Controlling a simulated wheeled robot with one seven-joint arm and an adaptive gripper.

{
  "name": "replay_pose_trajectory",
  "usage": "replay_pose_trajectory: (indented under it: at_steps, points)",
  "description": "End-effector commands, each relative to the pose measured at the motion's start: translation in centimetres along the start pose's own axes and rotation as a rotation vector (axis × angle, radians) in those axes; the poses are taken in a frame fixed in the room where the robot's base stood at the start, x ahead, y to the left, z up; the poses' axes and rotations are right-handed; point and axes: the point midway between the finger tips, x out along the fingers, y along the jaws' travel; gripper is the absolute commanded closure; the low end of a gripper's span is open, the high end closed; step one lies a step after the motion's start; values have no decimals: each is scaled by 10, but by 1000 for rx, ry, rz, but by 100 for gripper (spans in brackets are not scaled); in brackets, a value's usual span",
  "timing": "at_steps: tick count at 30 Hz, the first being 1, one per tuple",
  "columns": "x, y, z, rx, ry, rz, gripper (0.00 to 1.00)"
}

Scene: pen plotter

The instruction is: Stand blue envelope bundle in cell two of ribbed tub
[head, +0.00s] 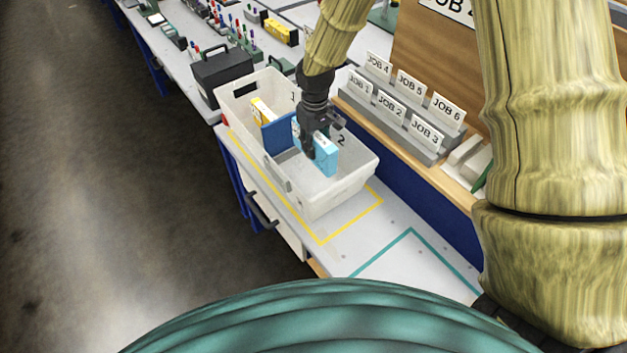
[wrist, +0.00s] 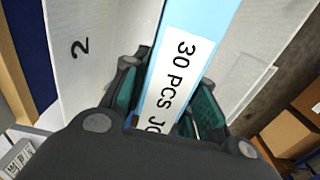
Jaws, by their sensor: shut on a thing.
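A pale ribbed tub (head: 343,192) stands on the bench inside a yellow outline. A dark blue divider (head: 280,138) splits it into cells marked 1 and 2. The light blue envelope bundle (head: 328,163) is upright in cell two, near the divider. My gripper (head: 314,146) reaches down into the tub and is shut on the bundle. In the wrist view the bundle (wrist: 212,25), with a white label reading "30 pcs", sits between the finger pads (wrist: 165,100). The bundle's lower edge is hidden, so I cannot tell whether it touches the tub floor. A yellow bundle (head: 262,112) stands in cell one.
A black case (head: 222,75) stands behind the tub. Racks of job cards (head: 392,106) and a wooden board (head: 430,50) line the right side. Free bench with a teal outline (head: 400,262) lies in front of the tub.

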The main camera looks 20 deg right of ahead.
Motion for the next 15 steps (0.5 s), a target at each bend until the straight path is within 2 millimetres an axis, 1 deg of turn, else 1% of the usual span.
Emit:
replay_pose_trajectory:
  at_steps: [3,15]
  points:
    - [12,0,-4,-2,-4,-1,100]
    - [58,0,-3,-2,-5,-1,100]
